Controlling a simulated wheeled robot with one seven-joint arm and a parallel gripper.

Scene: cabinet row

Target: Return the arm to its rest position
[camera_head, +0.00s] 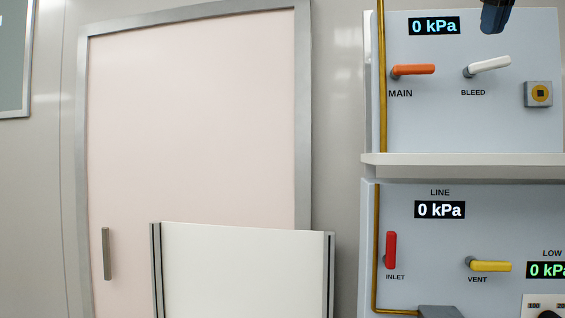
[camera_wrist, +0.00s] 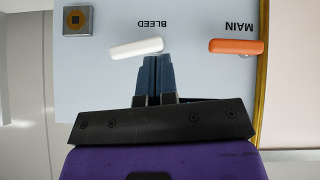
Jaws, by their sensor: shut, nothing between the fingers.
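My gripper (camera_wrist: 152,62) is shut and empty in the wrist view, its fingertips close to the white BLEED lever (camera_wrist: 137,48); I cannot tell whether they touch. In the head view a dark part of my gripper (camera_head: 495,15) shows at the top edge, above the white BLEED lever (camera_head: 489,66), which lies nearly level and tilts up to the right. The orange MAIN lever (camera_head: 413,70) is level to its left and also shows in the wrist view (camera_wrist: 236,47). The rest of my arm is out of the head view.
The upper panel (camera_head: 450,120) reads 0 kPa. A shelf ledge (camera_head: 460,160) juts out below it. The lower panel (camera_head: 500,215) has an upright red INLET lever (camera_head: 391,250) and a level yellow VENT lever (camera_head: 491,266). A white board (camera_head: 240,275) stands before the pink door (camera_head: 200,130).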

